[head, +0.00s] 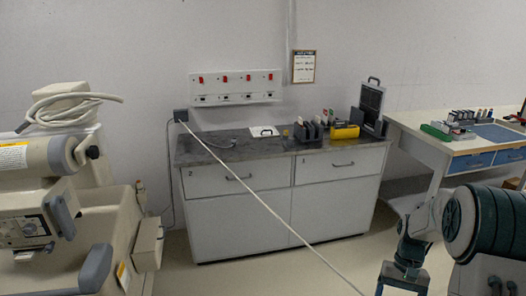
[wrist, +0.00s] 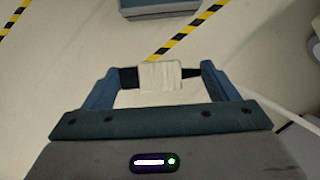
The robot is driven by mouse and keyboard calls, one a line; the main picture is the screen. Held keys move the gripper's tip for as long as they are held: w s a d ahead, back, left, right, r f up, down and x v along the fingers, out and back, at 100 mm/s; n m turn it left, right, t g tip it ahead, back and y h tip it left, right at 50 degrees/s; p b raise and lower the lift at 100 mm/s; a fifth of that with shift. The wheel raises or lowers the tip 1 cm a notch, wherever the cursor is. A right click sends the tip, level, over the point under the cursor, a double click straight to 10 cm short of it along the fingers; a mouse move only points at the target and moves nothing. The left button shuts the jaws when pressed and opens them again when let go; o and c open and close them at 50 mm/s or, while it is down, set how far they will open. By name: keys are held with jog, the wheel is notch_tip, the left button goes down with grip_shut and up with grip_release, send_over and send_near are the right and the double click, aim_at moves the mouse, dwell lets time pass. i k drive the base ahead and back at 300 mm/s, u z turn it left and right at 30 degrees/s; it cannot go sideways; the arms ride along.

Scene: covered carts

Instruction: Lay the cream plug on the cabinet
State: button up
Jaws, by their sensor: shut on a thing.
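The cream plug (wrist: 160,71) is between the two fingers of my gripper (wrist: 160,78), which is shut on it above the floor in the wrist view. In the head view my gripper shows only partly at the bottom right edge, and the plug is out of frame there. The cabinet (head: 235,206) stands against the back wall, pale with drawers and a dark top (head: 200,156). My gripper is in front of it and to its right, apart from it.
On the cabinet top are a white card (head: 264,131), a dark rack (head: 308,130), a yellow box (head: 345,131) and an open dark case (head: 370,103). A workbench (head: 430,145) stands right; a beige machine (head: 75,220) stands left.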

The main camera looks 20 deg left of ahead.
aim_at(209, 147)
jog(key=u, duration=0.4)
jog(key=i, duration=1.45)
jog(key=u, duration=0.95)
jog(key=i, duration=1)
jog(key=u, duration=0.4)
